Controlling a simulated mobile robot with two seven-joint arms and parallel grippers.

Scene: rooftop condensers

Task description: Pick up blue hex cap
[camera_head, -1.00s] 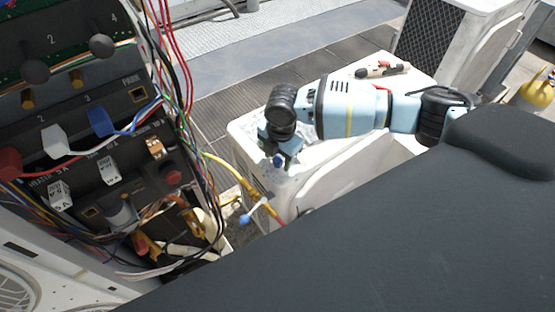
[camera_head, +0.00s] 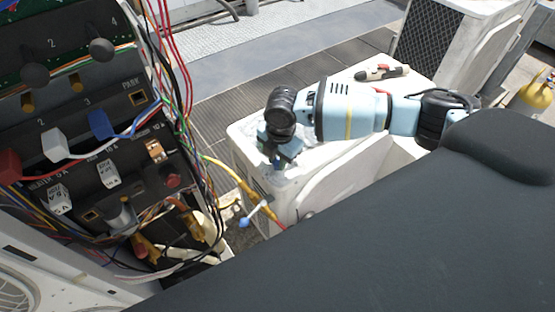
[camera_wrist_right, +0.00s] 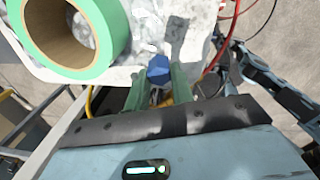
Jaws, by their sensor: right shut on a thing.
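The blue hex cap (camera_wrist_right: 158,69) sits between the green fingertips of my right gripper (camera_wrist_right: 158,84) in the right wrist view. The fingers are shut on its sides, at the edge of a white, crumpled-looking surface. In the head view my right gripper (camera_head: 274,160) points down at the near left corner of the white condenser unit (camera_head: 315,198). There the cap is mostly hidden by the fingers. I cannot tell whether the cap is clear of the surface. My left gripper is not in view.
A green tape roll (camera_wrist_right: 116,30) lies close to my right gripper. An open electrical panel (camera_head: 85,165) with loose wires stands at left.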

